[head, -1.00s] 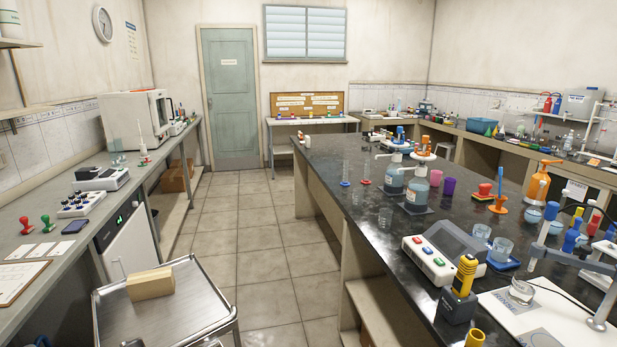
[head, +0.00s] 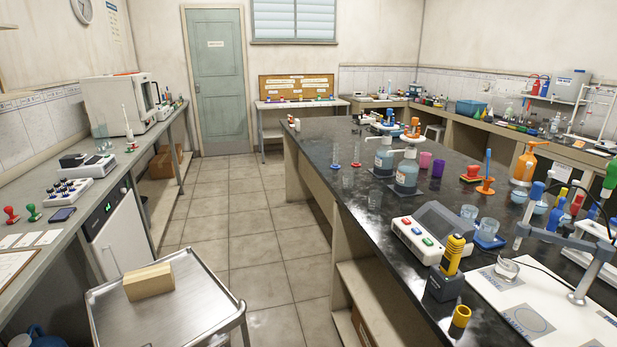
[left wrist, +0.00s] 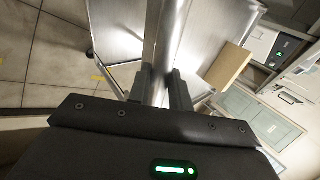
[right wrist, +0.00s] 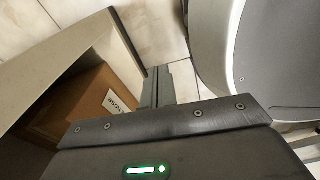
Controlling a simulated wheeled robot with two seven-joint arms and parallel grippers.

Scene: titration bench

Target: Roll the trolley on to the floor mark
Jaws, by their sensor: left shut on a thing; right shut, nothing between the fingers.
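The trolley (head: 195,310) is a grey metal tray with a raised rim, at the bottom left of the head view. A wooden block (head: 149,282) lies on it. In the left wrist view my left gripper (left wrist: 160,85) is shut on the trolley's round metal handle bar; the tray (left wrist: 198,45) and block (left wrist: 228,67) show beyond it. Short yellow strips (left wrist: 70,22) lie on the floor tiles beside the trolley in that view, possibly part of the floor mark; the rest is hidden. My right gripper (right wrist: 158,88) is shut and empty, near the bench's underside. Neither gripper shows in the head view.
A tiled floor aisle (head: 235,215) runs clear ahead to the door (head: 216,80). The left counter (head: 88,205) with a white cabinet (head: 117,235) borders it. The dark-topped bench (head: 335,210) borders the right. A cardboard box (right wrist: 85,105) sits on a low shelf by my right gripper.

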